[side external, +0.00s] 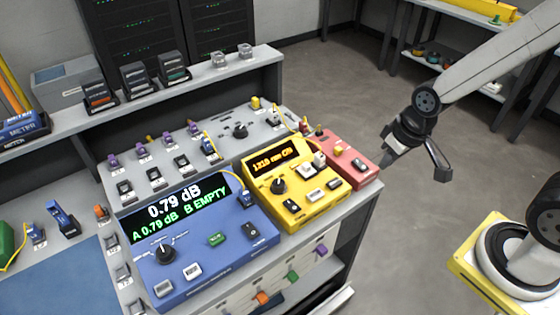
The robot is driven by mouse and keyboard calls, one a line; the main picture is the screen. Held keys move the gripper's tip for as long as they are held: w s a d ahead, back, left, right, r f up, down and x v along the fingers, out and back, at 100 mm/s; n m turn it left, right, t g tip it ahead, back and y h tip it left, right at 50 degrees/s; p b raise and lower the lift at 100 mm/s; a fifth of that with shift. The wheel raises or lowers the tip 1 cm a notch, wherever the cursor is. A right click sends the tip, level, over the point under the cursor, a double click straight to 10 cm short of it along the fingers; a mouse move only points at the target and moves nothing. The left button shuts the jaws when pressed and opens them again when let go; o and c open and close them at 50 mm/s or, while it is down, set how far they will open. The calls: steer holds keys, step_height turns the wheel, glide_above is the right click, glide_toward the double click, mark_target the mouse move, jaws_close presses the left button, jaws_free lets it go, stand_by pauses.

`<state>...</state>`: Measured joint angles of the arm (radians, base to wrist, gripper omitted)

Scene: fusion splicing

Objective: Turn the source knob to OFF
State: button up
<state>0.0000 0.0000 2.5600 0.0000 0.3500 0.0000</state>
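The source looks to be the yellow box (322,205) at the right end of the bench, with a lit orange display (275,161) that seems to read 1310 nm ON. Its black source knob (278,186) stands on the top face, left of centre, below the display. Its exact pointer direction is too small to tell. My gripper (415,168) is open and empty. It hangs in the air to the right of the bench, well apart from the knob, with its fingers spread and pointing down.
A blue meter (218,245) reading 0.79 dB, with its own black knob (165,254), stands left of the yellow box. A red box (356,173) stands to its right, nearer my gripper. Small connectors and a fiber line the grey panel behind. Floor space right of the bench is clear.

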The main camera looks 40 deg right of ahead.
steer(key=o, duration=0.7)
steer(key=shift+w+a, duration=0.1)
steer(key=shift+w, duration=0.25)
steer(key=shift+o, duration=0.9)
steer(key=w+a+f, duration=0.1)
steer(key=w+a, duration=0.1)
steer(key=w, duration=0.3)
steer(key=w+a+f+g, duration=0.1)
steer(key=w+a, duration=0.2)
steer(key=w, duration=0.3)
steer(key=shift+w+a, duration=0.15)
steer(key=shift+a, duration=0.1)
steer(key=g, duration=0.1)
glide_toward(278, 183)
steer(key=shift+d+f, duration=0.3)
steer(key=shift+d, duration=0.25)
steer(key=shift+w+a+f+g, duration=0.25)
steer(key=shift+a+f+g, duration=0.05)
steer(key=shift+a+f, duration=0.15)
steer(key=shift+f, duration=3.8)
